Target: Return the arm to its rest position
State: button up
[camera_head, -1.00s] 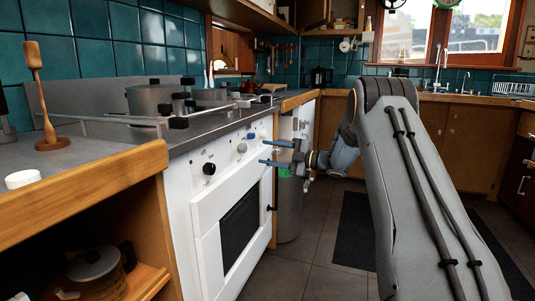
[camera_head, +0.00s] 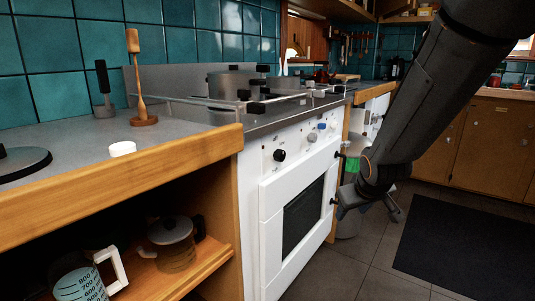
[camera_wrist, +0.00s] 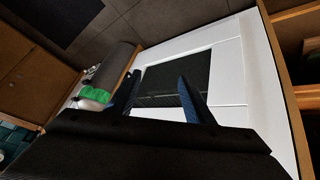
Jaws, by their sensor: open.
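My gripper (camera_wrist: 158,77) shows in the wrist view with its two blue fingers spread apart and nothing between them. Behind the fingers is the white oven front with its dark window. In the head view my dark arm comes down from the upper right and bends low beside the oven (camera_head: 266,225). The gripper end is down there, partly hidden by the arm, and its fingers are hard to make out in that view.
A wooden counter (camera_head: 120,184) with open shelves is at the left; a jug (camera_head: 80,280) and a glass pot (camera_head: 172,245) stand inside. Pots stand on the hob. A grey bin with green on it (camera_wrist: 97,94) is beside the oven. A dark mat (camera_head: 465,250) lies on open floor.

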jog(key=s+a+f+m+g, duration=0.1)
jog(key=s+a+f+g, duration=0.1)
jog(key=s, duration=0.7)
jog(key=s+a+f+m+g, duration=0.2)
jog(key=s+a+g, duration=0.1)
jog(key=s, duration=0.7)
jog(key=s+a+r+n+g+y, duration=0.15)
jog(key=s+a+r+n, duration=0.4)
jog(key=s+a, duration=0.65)
jog(key=d+r+m+p, duration=0.5)
jog(key=d+r+p, duration=0.7)
jog(key=p, duration=1.1)
notch_tip(320, 180, up, 5)
jog(key=shift+w+d+f+g+h, duration=0.1)
jog(key=shift+w+d+g+h, duration=0.1)
jog(key=shift+d+g+h, duration=0.2)
